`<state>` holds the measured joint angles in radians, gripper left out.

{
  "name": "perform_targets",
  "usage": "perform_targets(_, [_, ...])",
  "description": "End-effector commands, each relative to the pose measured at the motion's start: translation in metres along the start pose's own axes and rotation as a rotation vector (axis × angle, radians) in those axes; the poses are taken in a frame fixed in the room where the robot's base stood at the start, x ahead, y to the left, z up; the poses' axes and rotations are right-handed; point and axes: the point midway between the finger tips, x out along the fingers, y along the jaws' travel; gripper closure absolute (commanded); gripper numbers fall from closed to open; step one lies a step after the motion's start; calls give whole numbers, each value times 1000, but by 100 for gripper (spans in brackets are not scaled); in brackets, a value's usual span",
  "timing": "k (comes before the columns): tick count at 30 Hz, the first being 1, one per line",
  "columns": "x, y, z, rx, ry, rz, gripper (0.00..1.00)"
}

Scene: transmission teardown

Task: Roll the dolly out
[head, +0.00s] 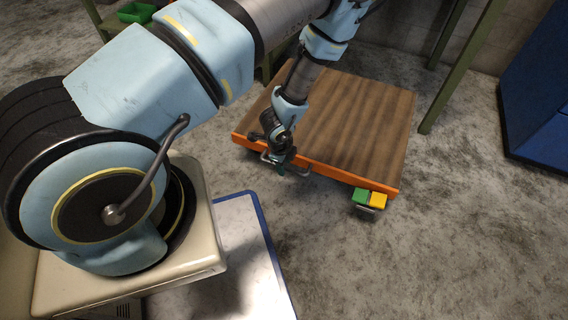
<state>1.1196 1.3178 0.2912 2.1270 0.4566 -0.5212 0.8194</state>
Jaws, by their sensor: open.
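The dolly (345,120) is a low flat platform with a brown wood-grained deck and an orange edge (340,174). It stands on the grey floor in the upper middle of the head view. A green and yellow piece (369,199) sits at its near right corner, by a caster. My gripper (286,172) is at the dolly's near edge, left of its middle, by a metal handle or bracket there. The gripper is open. I cannot tell whether its fingers touch or surround that metal part.
Green table legs (463,65) stand beside the dolly's right and far sides. A blue cabinet (537,90) is at the right. A green bin (136,12) is at the upper left. A blue-edged pale panel (235,260) is at the bottom. The floor in front of the dolly is clear.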

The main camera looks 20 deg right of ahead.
Motion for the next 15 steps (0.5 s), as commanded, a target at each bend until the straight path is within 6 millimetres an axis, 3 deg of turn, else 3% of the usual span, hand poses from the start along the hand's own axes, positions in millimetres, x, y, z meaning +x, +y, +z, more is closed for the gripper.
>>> perform_targets(5, [-10, -1, 0, 0, 1, -2, 53])
perform_targets(15, [-74, -2, 0, -1, 0, -3, 53])
